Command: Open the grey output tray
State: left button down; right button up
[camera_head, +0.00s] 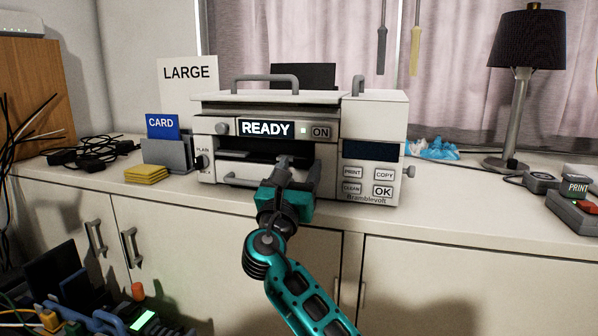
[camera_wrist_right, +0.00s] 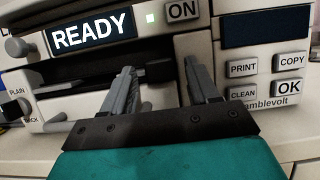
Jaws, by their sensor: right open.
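The grey output tray (camera_head: 240,181) is at the bottom of the printer's dark front opening, seemingly pushed in. My left gripper is not in view.
The printer (camera_head: 372,112) shows READY and has buttons at the right. A card holder (camera_head: 166,154) and yellow cards (camera_head: 147,173) stand to its left. A lamp (camera_head: 517,90) and a button box (camera_head: 574,212) are on the counter at right. Cables lie at far left.

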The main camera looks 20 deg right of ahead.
jog(key=shift+w+r, duration=0.1)
grip_shut()
dwell(0.6)
